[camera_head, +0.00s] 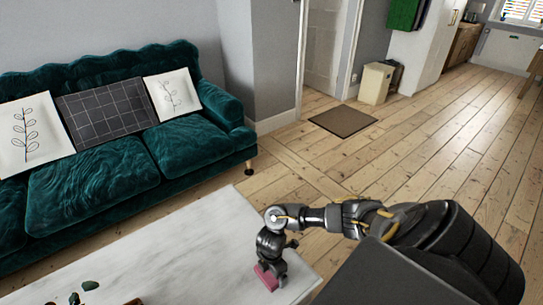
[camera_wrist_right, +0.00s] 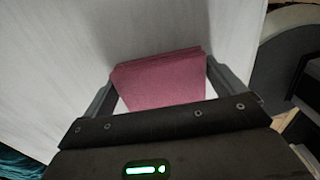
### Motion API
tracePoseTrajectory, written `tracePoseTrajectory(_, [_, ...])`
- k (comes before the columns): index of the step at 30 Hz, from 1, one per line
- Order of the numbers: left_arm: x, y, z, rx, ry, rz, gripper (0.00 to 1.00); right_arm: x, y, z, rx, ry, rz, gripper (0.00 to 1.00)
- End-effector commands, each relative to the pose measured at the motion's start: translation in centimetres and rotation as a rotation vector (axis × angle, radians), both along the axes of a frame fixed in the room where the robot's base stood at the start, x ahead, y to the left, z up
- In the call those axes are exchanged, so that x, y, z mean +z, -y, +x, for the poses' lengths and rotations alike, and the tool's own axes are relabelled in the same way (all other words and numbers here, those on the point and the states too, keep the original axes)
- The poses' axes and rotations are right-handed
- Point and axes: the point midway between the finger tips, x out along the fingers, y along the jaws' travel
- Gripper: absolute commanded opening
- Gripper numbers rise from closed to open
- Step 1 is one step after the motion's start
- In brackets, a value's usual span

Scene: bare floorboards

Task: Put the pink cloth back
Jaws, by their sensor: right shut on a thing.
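The pink cloth (camera_head: 265,279) is a small folded piece at the right end of the white table (camera_head: 190,240) in the head view. In the right wrist view the cloth (camera_wrist_right: 160,82) lies between the two fingers against the pale table surface. My right gripper (camera_head: 270,271) points down and is shut on the cloth; the right wrist view also shows its fingers (camera_wrist_right: 158,88) on both sides of it. Whether the cloth touches the tabletop or is just above it, I cannot tell. My left gripper is not in view.
A green sofa (camera_head: 90,185) with several cushions stands behind the table. Small dark green objects (camera_head: 88,286) lie at the table's front left. A brown mat (camera_head: 343,121) and a beige bin (camera_head: 376,83) are by the doorway. Floorboards (camera_head: 440,140) at right are clear.

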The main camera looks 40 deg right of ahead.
Motion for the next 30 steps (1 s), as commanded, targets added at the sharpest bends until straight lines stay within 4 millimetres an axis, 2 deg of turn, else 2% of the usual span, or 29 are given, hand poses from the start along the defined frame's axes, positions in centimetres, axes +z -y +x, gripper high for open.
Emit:
tracePoseTrajectory(1, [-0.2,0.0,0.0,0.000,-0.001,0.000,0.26,-0.3,0.0,0.0,0.000,-0.001,0.000,0.70])
tracePoseTrajectory(2, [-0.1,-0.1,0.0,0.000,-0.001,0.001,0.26,-0.2,0.0,0.0,0.000,-0.001,0.000,0.99])
tracePoseTrajectory(3, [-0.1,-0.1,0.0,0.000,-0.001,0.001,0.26,-0.2,0.0,0.0,0.000,-0.001,0.000,1.00])
tracePoseTrajectory(9, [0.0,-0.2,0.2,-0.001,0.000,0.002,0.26,-0.1,0.0,0.0,0.000,0.000,0.000,1.00])
tracePoseTrajectory(13, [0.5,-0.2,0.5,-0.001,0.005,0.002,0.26,1.0,0.0,0.1,-0.001,0.001,0.001,1.00])
tracePoseTrajectory(20, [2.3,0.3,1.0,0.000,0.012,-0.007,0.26,5.7,0.0,0.1,0.002,0.003,0.001,1.00])
tracePoseTrajectory(27, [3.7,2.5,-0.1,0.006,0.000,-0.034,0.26,10.3,0.0,0.1,0.002,0.002,0.000,1.00])
tracePoseTrajectory(30, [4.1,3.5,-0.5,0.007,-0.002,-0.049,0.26,11.5,0.0,0.1,0.002,0.002,0.000,1.00])
